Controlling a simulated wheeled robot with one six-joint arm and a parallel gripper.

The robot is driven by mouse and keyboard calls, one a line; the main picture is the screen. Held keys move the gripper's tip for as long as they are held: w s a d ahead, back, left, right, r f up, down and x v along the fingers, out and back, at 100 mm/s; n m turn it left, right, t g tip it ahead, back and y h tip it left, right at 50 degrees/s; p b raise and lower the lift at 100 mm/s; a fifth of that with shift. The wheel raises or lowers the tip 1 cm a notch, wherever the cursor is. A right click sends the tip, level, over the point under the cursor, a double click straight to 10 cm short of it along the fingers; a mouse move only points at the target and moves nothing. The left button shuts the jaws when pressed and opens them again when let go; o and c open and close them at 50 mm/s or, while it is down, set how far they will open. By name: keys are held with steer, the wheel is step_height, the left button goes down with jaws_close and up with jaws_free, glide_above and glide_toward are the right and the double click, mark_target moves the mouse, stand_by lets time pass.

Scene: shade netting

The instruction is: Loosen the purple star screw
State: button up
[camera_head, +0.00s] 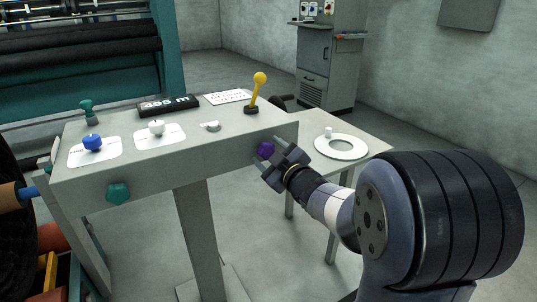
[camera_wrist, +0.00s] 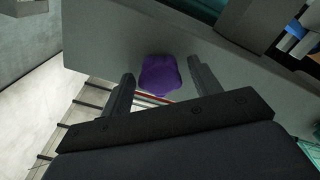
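The purple star screw (camera_head: 265,149) is a lobed knob on the front face of the grey console (camera_head: 220,150), near its right end. In the wrist view the purple star screw (camera_wrist: 160,74) sits between the two finger tips, with a gap to each finger. My gripper (camera_head: 269,158) is open and close in front of the knob, coming from the lower right. The wrist view shows my gripper (camera_wrist: 160,85) with both fingers spread and nothing held. I cannot tell exactly how far the tips reach along the knob.
A teal star knob (camera_head: 118,192) is on the same front face at the left. The console top carries a blue knob (camera_head: 92,142), a white knob (camera_head: 156,127) and a yellow-topped lever (camera_head: 257,90). A side table with a white ring (camera_head: 341,147) stands behind my arm.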

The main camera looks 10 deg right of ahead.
steer(key=shift+v, duration=2.55)
steer(key=o, duration=0.6)
steer(key=p, duration=0.2)
glide_toward(269, 153)
steer(key=shift+v, duration=3.15)
steer(key=shift+r, duration=0.1)
